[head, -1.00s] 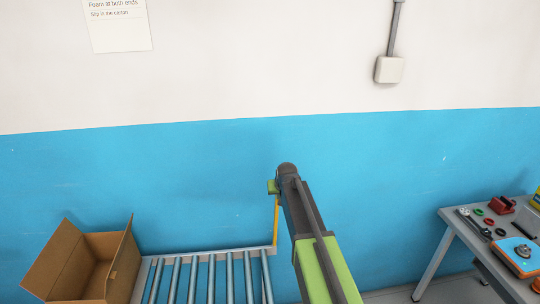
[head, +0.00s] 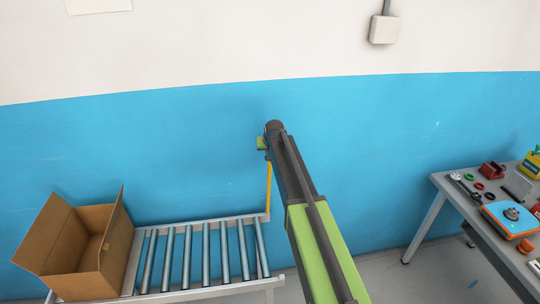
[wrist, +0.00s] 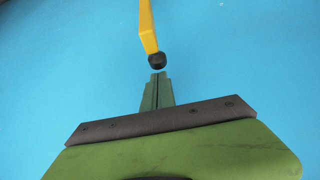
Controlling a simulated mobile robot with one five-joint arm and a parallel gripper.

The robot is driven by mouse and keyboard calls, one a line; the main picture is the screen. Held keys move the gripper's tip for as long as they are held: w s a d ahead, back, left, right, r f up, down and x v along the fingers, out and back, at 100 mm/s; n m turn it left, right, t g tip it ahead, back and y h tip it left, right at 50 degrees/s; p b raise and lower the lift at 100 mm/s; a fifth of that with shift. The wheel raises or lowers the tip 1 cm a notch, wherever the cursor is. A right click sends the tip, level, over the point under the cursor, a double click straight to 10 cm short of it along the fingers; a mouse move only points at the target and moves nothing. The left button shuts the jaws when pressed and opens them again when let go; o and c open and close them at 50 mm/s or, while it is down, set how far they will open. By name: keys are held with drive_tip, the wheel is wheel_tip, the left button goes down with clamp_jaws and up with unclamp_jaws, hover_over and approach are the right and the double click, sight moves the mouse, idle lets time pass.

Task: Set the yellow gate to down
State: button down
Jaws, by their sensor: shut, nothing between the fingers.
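The yellow gate (head: 268,187) stands upright at the right end of the roller conveyor in the head view. Its top end reaches close to my gripper (head: 262,143), which is mostly hidden behind my arm. In the wrist view the gate (wrist: 148,26) is a yellow bar with a black round end piece (wrist: 156,60). My gripper's green fingers (wrist: 158,77) are together and empty, with their tips right beside that black end. I cannot tell whether they touch it.
The roller conveyor (head: 138,262) runs along the blue wall. An open cardboard box (head: 100,270) sits at its left end. A grey table (head: 447,190) with tools and a blue-orange device (head: 510,218) stands at the right. Bare floor lies between conveyor and table.

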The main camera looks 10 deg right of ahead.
drive_tip(key=shift+x, duration=0.8)
drive_tip(key=shift+r, duration=0.1)
drive_tip(key=shift+s, duration=0.1)
